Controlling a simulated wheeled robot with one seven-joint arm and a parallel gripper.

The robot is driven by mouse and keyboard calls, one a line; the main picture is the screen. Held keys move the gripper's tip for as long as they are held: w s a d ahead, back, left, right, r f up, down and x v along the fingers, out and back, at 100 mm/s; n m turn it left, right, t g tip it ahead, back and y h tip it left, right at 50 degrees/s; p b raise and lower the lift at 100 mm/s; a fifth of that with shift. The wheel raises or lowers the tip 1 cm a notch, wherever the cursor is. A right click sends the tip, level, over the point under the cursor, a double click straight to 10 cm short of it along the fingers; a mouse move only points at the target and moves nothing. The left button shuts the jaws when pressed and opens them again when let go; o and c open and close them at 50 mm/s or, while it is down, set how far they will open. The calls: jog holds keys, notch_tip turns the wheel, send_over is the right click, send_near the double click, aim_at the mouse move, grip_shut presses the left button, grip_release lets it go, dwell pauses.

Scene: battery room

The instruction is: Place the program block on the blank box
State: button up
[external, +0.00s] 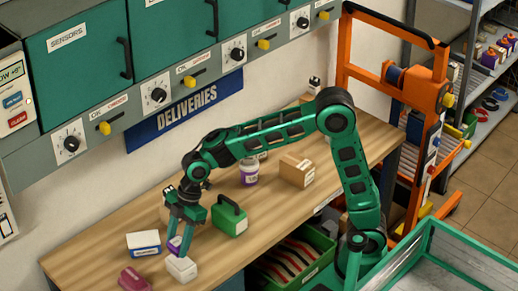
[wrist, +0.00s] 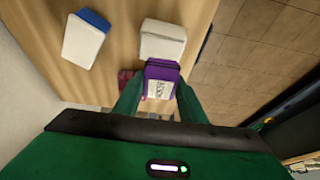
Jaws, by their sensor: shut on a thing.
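A purple block with a white label (wrist: 160,80), which seems to be the program block, is between the fingers of my gripper (wrist: 158,95). Its label is too small to read. In the external view the purple block (external: 174,244) shows partly behind the fingers of my gripper (external: 181,236), which point down. A plain white box (external: 181,269), which seems to be the blank box, stands on the bench just below the purple block in the picture. In the wrist view the white box (wrist: 163,40) appears just beyond it. I cannot tell whether they touch.
A blue and white box (external: 144,243) and a maroon block (external: 134,279) lie nearby on the wooden bench (external: 90,258). A green block with a handle (external: 229,217) stands to the right. A purple-labelled jar (external: 249,172) and a cardboard box (external: 296,171) stand farther back.

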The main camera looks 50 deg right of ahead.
jog(key=shift+w+d+f, duration=0.15)
jog(key=shift+w+f, duration=0.1)
jog(key=shift+f, duration=1.95)
jog(key=shift+f, duration=0.1)
jog(key=o, duration=1.1)
jog(key=v, duration=1.2)
jog(key=shift+d, duration=0.1)
